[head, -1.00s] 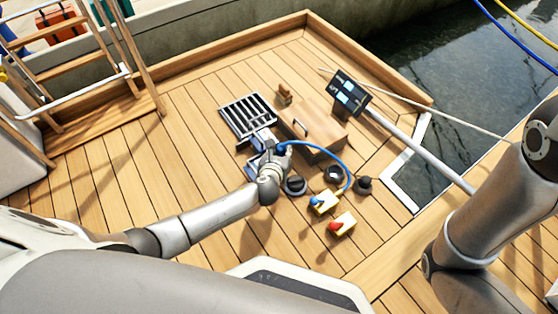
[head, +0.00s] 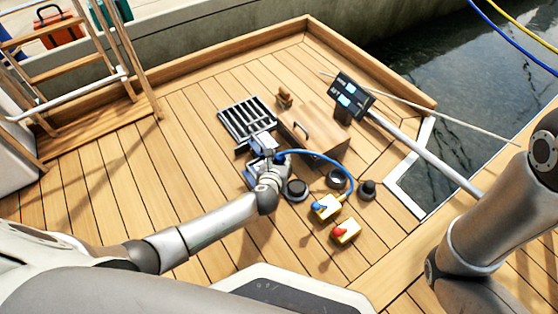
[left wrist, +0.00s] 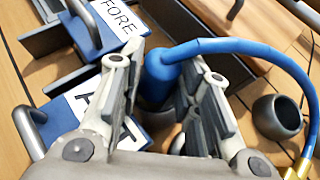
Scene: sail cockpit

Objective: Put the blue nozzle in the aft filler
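The blue nozzle (left wrist: 158,82) is between the two fingers of my left gripper (left wrist: 165,98) in the left wrist view, with the fingers close around it. A blue hose (left wrist: 250,48) runs from its top to the right. In the head view my left gripper (head: 268,163) is beside the blue-and-white placards, and the nozzle is mostly hidden. One placard reads FORE (left wrist: 118,20); the other, partly hidden, starts with A (left wrist: 88,100). The filler openings are not clear, and I cannot tell whether the nozzle tip touches anything. My right gripper is out of view.
A black grate (head: 248,119), a wooden box (head: 314,133) and a dark display (head: 352,97) are beyond the gripper. Left deck is clear.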

